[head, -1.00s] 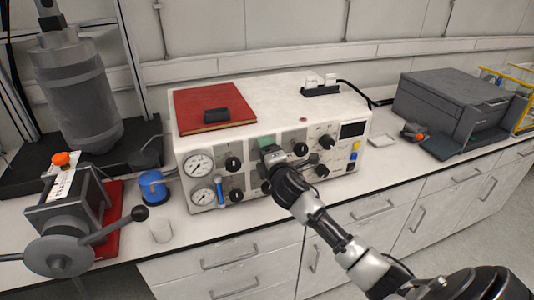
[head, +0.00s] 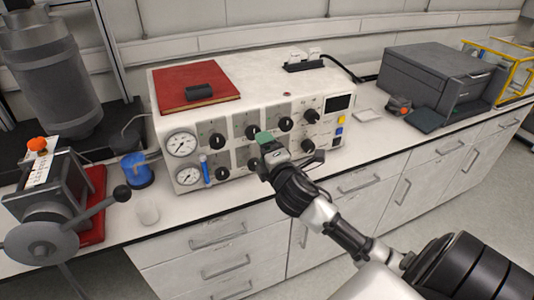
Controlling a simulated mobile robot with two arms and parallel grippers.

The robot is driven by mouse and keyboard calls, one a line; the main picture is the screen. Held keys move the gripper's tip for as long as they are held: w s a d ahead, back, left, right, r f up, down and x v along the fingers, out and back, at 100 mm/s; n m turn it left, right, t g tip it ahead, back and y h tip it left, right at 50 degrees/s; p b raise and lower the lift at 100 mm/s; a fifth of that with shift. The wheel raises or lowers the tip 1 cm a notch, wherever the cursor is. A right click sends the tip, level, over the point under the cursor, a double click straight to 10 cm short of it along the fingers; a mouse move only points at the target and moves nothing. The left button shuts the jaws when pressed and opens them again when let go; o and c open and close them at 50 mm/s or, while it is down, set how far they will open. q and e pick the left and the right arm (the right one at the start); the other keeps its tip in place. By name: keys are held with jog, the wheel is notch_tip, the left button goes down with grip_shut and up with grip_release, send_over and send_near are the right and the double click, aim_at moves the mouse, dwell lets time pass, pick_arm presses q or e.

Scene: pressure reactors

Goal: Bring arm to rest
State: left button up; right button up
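One arm of mine, the right, comes in from the lower right. Its gripper (head: 266,143) is in front of the white control box (head: 250,88), over the knobs on the box's front panel. A small green patch shows at the gripper's tip. The fingers are seen from behind, so I cannot tell whether they are open or shut, or whether they touch the panel. My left gripper is not in view.
A red book (head: 194,88) with a dark object lies on the box. A grey reactor (head: 42,80) and a hand-wheel device (head: 45,245) stand at left, near a blue-lidded jar (head: 137,170). A dark grey case (head: 435,75) stands at right. Floor is free at lower right.

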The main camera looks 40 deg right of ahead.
jog(key=shift+s, duration=0.35)
dwell(0.3)
notch_tip(320, 180, down, 22)
jog(key=s+f+m+g+y, duration=0.1)
jog(key=s+m+g, duration=0.1)
jog(key=m+g, duration=0.25)
jog(key=s+a+f+m+g+y, duration=0.1)
jog(key=s+f+m+g, duration=0.1)
jog(key=s+f, duration=0.45)
jog(key=s+a+f+m+g, duration=0.1)
jog(key=s+f+g, duration=0.15)
jog(key=f, duration=0.75)
jog(key=s+a+f+m+g, duration=0.2)
jog(key=s+f, duration=0.4)
jog(key=s, duration=0.5)
jog(key=s+a+f+m+g+y, duration=0.1)
jog(key=s+a+f, duration=0.4)
jog(key=s, duration=0.6)
jog(key=s+a+f+m+g+y, duration=0.1)
jog(key=s+a+f+m+g, duration=0.2)
jog(key=s+f, duration=0.5)
jog(key=s+m+g, duration=0.1)
jog(key=s, duration=0.2)
jog(key=shift+a, duration=0.15)
